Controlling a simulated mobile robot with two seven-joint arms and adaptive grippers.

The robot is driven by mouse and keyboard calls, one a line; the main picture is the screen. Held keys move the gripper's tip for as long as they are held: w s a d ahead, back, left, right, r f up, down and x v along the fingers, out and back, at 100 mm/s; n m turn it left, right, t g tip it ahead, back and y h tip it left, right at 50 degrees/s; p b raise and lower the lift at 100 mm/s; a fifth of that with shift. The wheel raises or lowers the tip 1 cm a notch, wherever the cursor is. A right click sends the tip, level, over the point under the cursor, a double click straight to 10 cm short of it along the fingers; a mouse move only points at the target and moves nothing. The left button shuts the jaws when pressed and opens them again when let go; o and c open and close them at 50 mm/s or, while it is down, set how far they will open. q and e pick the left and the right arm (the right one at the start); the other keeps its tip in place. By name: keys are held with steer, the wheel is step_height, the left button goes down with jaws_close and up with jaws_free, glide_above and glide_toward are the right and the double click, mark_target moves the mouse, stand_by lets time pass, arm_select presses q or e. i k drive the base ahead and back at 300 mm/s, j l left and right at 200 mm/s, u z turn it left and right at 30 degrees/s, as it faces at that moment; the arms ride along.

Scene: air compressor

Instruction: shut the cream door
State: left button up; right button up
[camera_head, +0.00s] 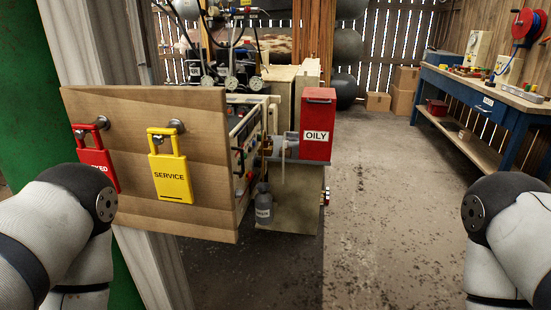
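A cream cabinet (290,213) stands at the centre, partly behind a wooden board. A narrow cream-edged panel (246,125) with small fittings shows steeply side-on just right of the board. I cannot tell for certain which cream part is the door or how far it stands open. The board hides much of that area. Both of my arms show only as links at the lower left and lower right corners, well apart from the cabinet. Neither gripper shows in the picture.
The wooden board (215,205) carries a red padlock (97,165) and a yellow SERVICE padlock (170,175). A red OILY bin (318,125) and a grey bottle (263,208) are by the cabinet. A blue workbench (467,95) stands right. The floor between is clear.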

mark_target(236, 153)
steer(key=l+z, duration=0.1)
steer(key=z, duration=0.35)
steer(key=l+z, duration=0.1)
steer(key=z, duration=0.3)
steer(key=i+z, duration=0.1)
steer(key=z, duration=0.35)
steer(key=i+l+z, duration=0.1)
steer(key=z, duration=0.3)
steer(key=i+l+u, duration=0.15)
steer(key=i+u, duration=0.3)
steer(key=i+j+u, duration=0.2)
steer(key=i+u, duration=0.6)
steer(key=i+l+u, duration=0.1)
steer(key=i+u, duration=0.6)
steer(key=i+l+u, duration=0.1)
steer(key=u, duration=0.15)
